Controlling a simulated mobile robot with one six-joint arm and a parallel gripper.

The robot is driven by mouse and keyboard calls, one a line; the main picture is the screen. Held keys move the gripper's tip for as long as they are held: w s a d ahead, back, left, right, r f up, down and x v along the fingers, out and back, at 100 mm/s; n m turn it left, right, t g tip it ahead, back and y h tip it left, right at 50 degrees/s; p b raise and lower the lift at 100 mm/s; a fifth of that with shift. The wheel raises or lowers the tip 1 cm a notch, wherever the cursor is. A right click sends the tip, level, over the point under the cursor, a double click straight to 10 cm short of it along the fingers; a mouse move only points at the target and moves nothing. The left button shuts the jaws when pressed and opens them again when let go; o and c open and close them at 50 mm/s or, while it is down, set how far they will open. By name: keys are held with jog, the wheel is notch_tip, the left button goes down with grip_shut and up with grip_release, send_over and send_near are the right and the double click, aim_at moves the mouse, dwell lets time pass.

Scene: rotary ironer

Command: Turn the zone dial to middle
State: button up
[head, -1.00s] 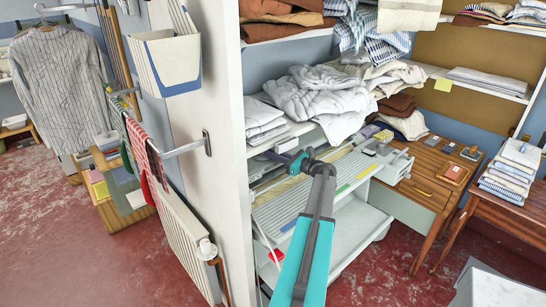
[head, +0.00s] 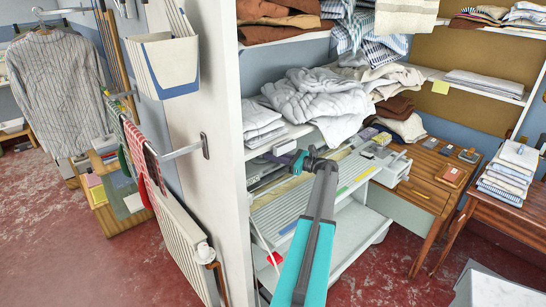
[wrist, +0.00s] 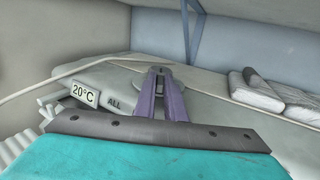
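The ironer (head: 320,205) is a pale, slatted machine under the linen shelf in the head view. My gripper (head: 297,161) reaches its back left part, below the shelf edge. In the wrist view, my gripper's purple fingers (wrist: 158,74) lie close together over a pale grey surface, pointing away from the camera. A label "ALL" (wrist: 114,104) and a "20°C" display (wrist: 84,95) are left of the fingers.
A shelf with crumpled white linen (head: 310,98) hangs close above my gripper. A white upright panel (head: 213,120) stands to the left, with a radiator (head: 183,240) beyond it. A wooden desk (head: 425,185) stands right of the ironer. Grey folded pads (wrist: 258,92) lie right of the fingers.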

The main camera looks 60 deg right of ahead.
jog(key=o, duration=0.4)
jog(key=shift+s, duration=0.15)
jog(key=s+b, duration=0.1)
jog(key=s, duration=0.3)
jog(key=s+d+b, duration=0.1)
jog(key=s+b, duration=0.1)
jog(key=s, duration=0.3)
jog(key=s+b, duration=0.1)
jog(key=s, duration=0.3)
jog(key=shift+s+d, duration=0.3)
jog(key=shift+d, duration=0.1)
jog(key=shift+f+b, duration=0.1)
jog(key=shift+b, duration=0.25)
